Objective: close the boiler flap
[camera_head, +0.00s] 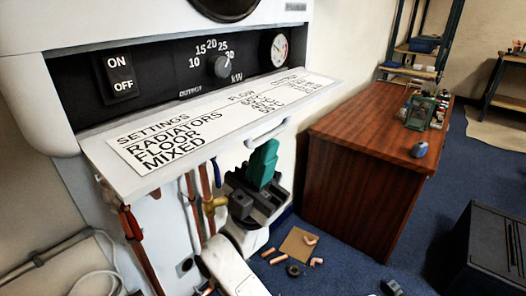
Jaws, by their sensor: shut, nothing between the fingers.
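The boiler flap (215,122) hangs open at the lower front of the white boiler (150,18). It lies folded down and outward, its inner face up, with a printed settings label. A small white handle (268,131) shows at its front edge. Above the flap, the black control panel (150,72) is exposed, with a switch, a dial and a gauge. My gripper (263,157), dark with teal fingers, is shut and empty. It points up just below the flap's right part, near the handle; I cannot tell whether it touches.
Copper pipes (190,210) and a brass valve run below the boiler, left of my arm. A wooden cabinet (355,185) stands right, with small items on top. Pipe fittings (280,258) lie on the blue floor. A dark box (485,250) stands at lower right.

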